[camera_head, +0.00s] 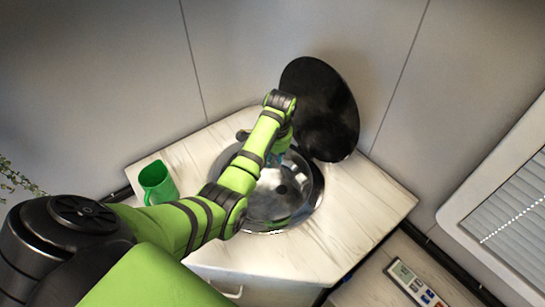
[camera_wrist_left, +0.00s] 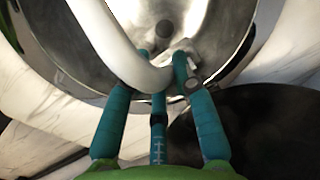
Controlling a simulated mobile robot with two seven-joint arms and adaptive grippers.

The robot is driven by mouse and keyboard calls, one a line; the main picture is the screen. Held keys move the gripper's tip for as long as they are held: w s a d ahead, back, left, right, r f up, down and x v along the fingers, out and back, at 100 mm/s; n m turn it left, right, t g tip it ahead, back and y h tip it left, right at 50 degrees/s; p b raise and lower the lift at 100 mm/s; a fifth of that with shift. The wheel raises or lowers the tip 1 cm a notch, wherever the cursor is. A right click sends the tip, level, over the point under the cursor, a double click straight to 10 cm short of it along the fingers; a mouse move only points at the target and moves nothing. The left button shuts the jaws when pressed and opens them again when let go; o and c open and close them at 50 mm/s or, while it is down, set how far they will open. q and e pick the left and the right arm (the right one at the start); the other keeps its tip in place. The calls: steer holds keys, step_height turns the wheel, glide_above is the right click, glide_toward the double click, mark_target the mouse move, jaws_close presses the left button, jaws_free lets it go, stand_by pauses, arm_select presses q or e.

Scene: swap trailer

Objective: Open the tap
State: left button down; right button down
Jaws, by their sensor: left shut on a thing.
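The tap's pale curved spout (camera_wrist_left: 112,50) fills the upper left of the left wrist view and bends toward the middle. In the head view most of the tap is hidden behind my left arm. My left gripper (camera_wrist_left: 163,58), with teal fingers, is shut on the tap around the end of the bend; exactly which part is pinched is hard to tell. In the head view the gripper (camera_head: 277,150) is over the back of the round metal sink (camera_head: 300,200) and mostly hidden by its own wrist. My right gripper is out of view.
A round black lid (camera_head: 322,105) stands tilted up behind the sink. A green mug (camera_head: 157,182) stands on the pale counter (camera_head: 365,205) to the left. A window (camera_head: 505,205) and a remote-like device (camera_head: 413,283) are at the right. The counter right of the sink is clear.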

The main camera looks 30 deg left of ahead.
mark_target(285, 161)
arm_select(q)
steer(key=shift+w+d+r+g, duration=0.2)
steer(key=shift+w+r+g, duration=0.2)
steer(key=shift+w, duration=0.2)
steer(key=shift+w+g+b, duration=0.3)
steer(key=shift+b, duration=0.15)
steer(key=b, duration=0.3)
steer(key=w+g+b, duration=0.1)
steer(key=b, duration=0.2)
steer(key=w+d+g+y+b, duration=0.1)
steer(key=b, duration=0.2)
steer(key=shift+w+r, duration=0.25)
steer(key=shift+r, duration=0.1)
steer(key=shift+w+d+r+b, duration=0.1)
steer(key=shift+r+b, duration=0.3)
steer(key=shift+b, duration=0.45)
steer(key=c, duration=1)
jaws_free()
